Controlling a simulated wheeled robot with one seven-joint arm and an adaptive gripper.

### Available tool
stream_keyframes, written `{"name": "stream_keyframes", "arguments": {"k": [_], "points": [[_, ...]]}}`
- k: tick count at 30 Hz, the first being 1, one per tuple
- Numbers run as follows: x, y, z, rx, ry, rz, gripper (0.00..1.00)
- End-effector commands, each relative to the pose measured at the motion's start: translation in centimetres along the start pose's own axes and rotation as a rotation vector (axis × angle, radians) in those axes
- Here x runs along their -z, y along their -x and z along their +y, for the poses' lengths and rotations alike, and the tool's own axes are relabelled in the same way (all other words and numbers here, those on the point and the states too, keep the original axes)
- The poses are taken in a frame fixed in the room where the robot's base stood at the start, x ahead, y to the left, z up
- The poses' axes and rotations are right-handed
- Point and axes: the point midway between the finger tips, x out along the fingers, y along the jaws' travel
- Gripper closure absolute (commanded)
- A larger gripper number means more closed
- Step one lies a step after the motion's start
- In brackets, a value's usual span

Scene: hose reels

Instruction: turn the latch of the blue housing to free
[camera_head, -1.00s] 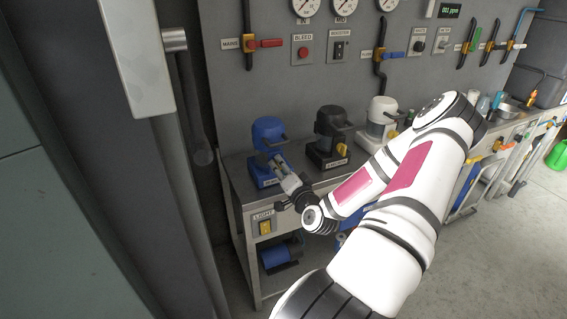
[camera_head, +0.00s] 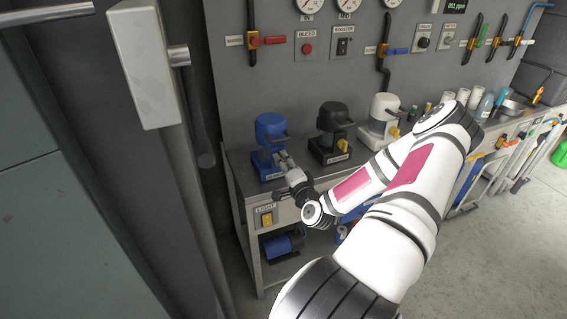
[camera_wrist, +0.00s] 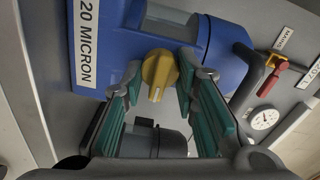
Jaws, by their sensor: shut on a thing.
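The blue housing (camera_head: 270,127) stands at the left end of the bench, with a blue base and a dark handle at its side. In the wrist view the blue housing (camera_wrist: 222,55) fills the top, with a "20 MICRON" label. Its yellow latch (camera_wrist: 158,72) sits on the front, between my fingertips. My gripper (camera_wrist: 160,86) is shut on the latch, its green-padded fingers on either side. In the head view my gripper (camera_head: 283,161) is at the front of the blue base, and the latch is hidden there.
A black housing (camera_head: 333,117) and a white housing (camera_head: 384,106) stand to the right on the bench. A panel behind carries gauges, switches and a red-handled mains valve (camera_head: 272,40). A grey post (camera_head: 150,70) stands at the left.

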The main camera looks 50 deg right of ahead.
Motion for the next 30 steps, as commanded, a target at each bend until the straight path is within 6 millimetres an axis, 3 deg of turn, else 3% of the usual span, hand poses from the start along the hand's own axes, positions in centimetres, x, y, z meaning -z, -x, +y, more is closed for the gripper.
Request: {"name": "stream_keyframes", "arguments": {"k": [5,6,9,20,23,30], "points": [[0.0,0.0,0.1,-0.002,-0.001,0.001,1.0],[0.0,0.0,0.1,-0.002,-0.001,0.001,0.71],[0.0,0.0,0.1,-0.002,0.0,0.001,0.53],[0.0,0.4,0.1,-0.002,0.0,0.0,0.53],[0.0,1.4,0.1,-0.003,0.0,0.001,0.53],[0.0,6.1,0.1,-0.004,-0.002,0.001,0.53]]}}
